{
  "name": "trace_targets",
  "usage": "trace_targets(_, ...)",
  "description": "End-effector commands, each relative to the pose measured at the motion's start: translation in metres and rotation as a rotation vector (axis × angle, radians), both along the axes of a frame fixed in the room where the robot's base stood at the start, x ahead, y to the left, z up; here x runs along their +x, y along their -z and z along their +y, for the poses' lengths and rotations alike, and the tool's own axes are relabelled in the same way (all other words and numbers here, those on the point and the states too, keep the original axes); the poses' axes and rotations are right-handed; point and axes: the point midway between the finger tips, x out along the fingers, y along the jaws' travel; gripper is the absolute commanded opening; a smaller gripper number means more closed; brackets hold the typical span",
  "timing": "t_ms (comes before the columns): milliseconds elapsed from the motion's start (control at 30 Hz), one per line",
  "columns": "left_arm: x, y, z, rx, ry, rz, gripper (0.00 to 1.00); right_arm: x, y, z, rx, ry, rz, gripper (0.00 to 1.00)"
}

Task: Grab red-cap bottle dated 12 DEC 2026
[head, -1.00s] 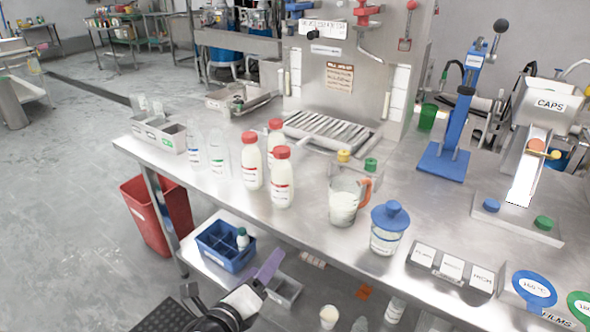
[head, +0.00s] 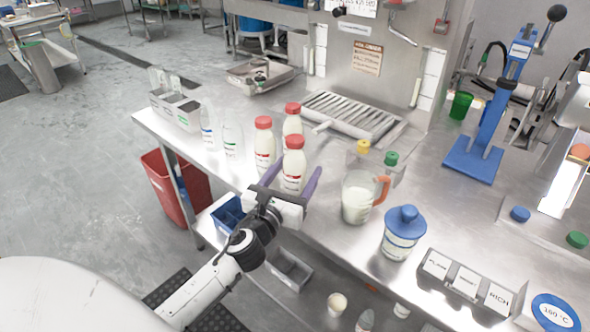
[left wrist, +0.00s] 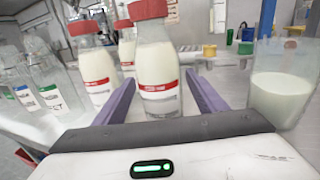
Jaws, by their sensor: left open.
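Three red-cap milk bottles stand upright together on the steel table. The front one (head: 292,168) is between the fingers of my left gripper (head: 292,182), which is open around its lower part. The same bottle (left wrist: 157,70) stands between the purple fingers in the left wrist view, its label red and white. The left red-cap bottle (head: 264,145) and the back red-cap bottle (head: 292,122) stand just behind; they also show in the left wrist view as a left bottle (left wrist: 92,70) and a back bottle (left wrist: 126,50). The dates are too small to read. My right gripper is not in view.
A glass jug of milk (head: 358,200) with an orange handle stands close right of the gripper. A blue-lidded jar (head: 401,235) is further right. Clear empty bottles (head: 232,140) stand to the left. The table's front edge runs below my arm.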

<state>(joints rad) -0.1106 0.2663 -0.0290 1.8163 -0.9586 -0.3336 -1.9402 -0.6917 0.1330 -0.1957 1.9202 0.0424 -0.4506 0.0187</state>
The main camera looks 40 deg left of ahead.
Motion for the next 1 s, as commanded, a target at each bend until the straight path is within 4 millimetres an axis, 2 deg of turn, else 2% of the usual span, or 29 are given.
trace_targets(100, 0.019, -0.003, 0.003, -0.001, -0.001, -0.001, 0.65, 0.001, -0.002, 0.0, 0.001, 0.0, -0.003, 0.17)
trace_targets(200, 0.027, -0.002, 0.005, -0.002, -0.001, 0.0, 0.65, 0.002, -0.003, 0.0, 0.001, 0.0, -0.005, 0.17)
trace_targets(467, 0.03, -0.002, 0.005, -0.001, 0.0, 0.001, 0.65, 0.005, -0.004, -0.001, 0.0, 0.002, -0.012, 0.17)
trace_targets(800, 0.03, -0.003, 0.005, -0.002, 0.0, -0.002, 0.12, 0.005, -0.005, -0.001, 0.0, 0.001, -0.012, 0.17)
trace_targets(1000, 0.03, -0.004, 0.005, -0.001, 0.0, -0.002, 0.12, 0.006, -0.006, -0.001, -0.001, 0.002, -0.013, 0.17)
